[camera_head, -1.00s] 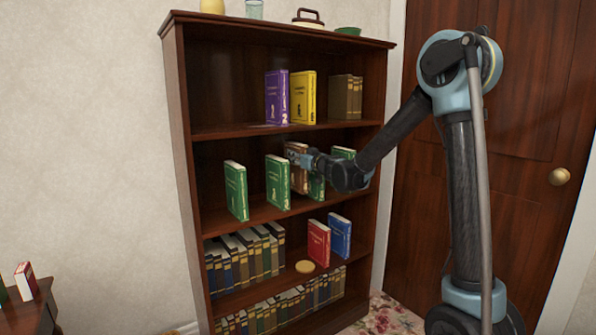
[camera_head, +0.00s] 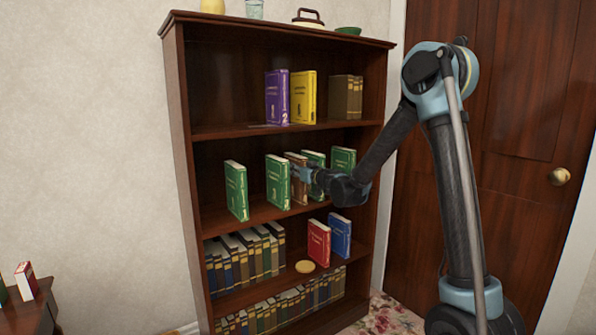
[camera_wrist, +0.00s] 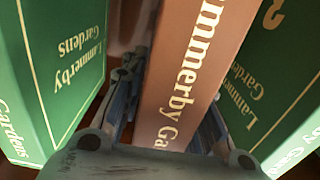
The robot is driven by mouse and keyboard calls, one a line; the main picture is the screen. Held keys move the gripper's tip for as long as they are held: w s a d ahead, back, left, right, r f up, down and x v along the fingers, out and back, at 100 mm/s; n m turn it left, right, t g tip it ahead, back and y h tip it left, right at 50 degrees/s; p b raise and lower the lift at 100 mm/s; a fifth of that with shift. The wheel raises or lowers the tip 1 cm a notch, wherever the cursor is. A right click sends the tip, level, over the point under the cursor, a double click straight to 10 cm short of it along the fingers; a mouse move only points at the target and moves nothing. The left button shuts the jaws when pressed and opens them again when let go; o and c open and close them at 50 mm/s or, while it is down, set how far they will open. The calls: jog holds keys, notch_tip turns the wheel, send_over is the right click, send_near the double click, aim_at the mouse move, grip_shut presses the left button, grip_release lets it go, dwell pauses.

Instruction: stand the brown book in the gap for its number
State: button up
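The brown book (camera_head: 297,186) stands upright on the second shelf from the top, between a green book (camera_head: 278,183) on its left and another green book (camera_head: 315,160) on its right. My gripper (camera_head: 306,174) reaches it from the front. In the wrist view, the gripper fingers (camera_wrist: 165,115) lie along both sides of the brown book's spine (camera_wrist: 180,75), shut on it. Green covers flank it closely, left (camera_wrist: 55,70) and right (camera_wrist: 275,80). The book's number and its lower end are hidden in the wrist view.
More green books stand on this shelf at the left (camera_head: 236,190) and right (camera_head: 343,160). A purple book (camera_head: 277,97) and a yellow book (camera_head: 303,97) stand above. A red book (camera_head: 319,243), a blue book (camera_head: 339,236) and a round yellowish object (camera_head: 305,266) are below.

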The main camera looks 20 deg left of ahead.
jog(key=shift+o, duration=1.1)
jog(key=shift+r, duration=0.1)
jog(key=s+d+g, duration=0.2)
jog(key=s+d, duration=1.1)
jog(key=d, duration=0.3)
jog(key=s+d+f+m+g+h, duration=0.2)
jog(key=s+d+f, duration=0.4)
jog(key=s+d, duration=0.3)
jog(key=s+d+f+m+g+h, duration=0.3)
jog(key=s+d+f+h, duration=0.3)
jog(key=s+d, duration=0.4)
jog(key=s+d+f+m+g+h, duration=0.2)
jog(key=s+d+f+m+h, duration=0.2)
jog(key=s+d, duration=0.6)
jog(key=d+f+h, duration=0.1)
jog(key=d+f, duration=0.1)
jog(key=d, duration=0.6)
jog(key=shift+f+m+g+h, duration=0.3)
jog(key=shift+f, duration=0.05)
